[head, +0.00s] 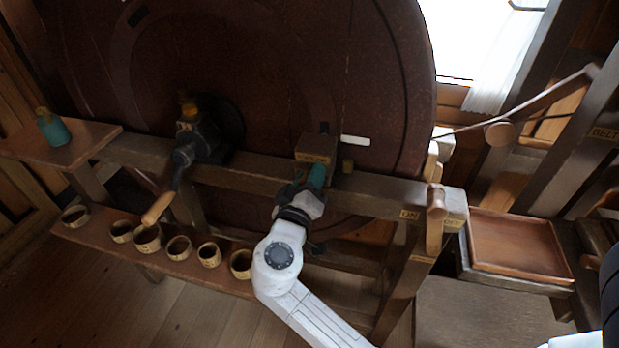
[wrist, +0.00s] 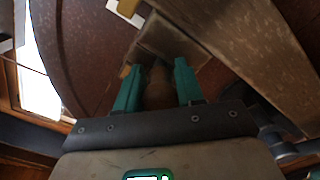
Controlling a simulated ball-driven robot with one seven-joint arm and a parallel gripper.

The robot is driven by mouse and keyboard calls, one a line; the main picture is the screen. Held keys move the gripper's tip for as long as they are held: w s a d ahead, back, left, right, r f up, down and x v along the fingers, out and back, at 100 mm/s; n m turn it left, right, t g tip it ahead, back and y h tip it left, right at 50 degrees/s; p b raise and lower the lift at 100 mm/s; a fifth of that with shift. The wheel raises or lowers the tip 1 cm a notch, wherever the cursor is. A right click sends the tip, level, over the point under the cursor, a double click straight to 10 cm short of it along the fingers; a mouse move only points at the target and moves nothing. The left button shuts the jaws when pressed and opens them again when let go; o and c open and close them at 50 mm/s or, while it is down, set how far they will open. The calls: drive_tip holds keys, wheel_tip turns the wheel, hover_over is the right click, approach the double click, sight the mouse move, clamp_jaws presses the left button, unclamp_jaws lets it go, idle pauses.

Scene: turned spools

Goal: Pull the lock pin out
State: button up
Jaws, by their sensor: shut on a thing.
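The lock pin (wrist: 158,90) is a brown wooden peg between my two teal fingers in the wrist view. Its far end meets a wooden block (wrist: 165,42), so I cannot tell how deep it sits. My gripper (wrist: 157,80) is shut on the pin. In the head view my gripper (head: 314,178) is at the front beam, just below the small labelled block (head: 316,149). There the pin is mostly hidden by my gripper and hand.
A large dark red wheel (head: 250,60) stands behind the beam. A crank with a wooden handle (head: 158,207) is at left, above a shelf with several small pots (head: 148,238). An ON/OFF lever (head: 436,215) and an empty tray (head: 515,245) are at right.

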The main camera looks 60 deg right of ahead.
clamp_jaws()
drive_tip(key=b+v, duration=0.1)
drive_tip(key=v, duration=0.2)
drive_tip(key=shift+a+f, duration=0.1)
drive_tip(key=shift+a, duration=0.05)
drive_tip(key=o, duration=0.8)
unclamp_jaws()
drive_tip(key=shift+s+a, duration=0.1)
drive_tip(key=b+v, duration=0.2)
drive_tip(key=v, duration=0.8)
drive_tip(key=shift+a+b, duration=0.4)
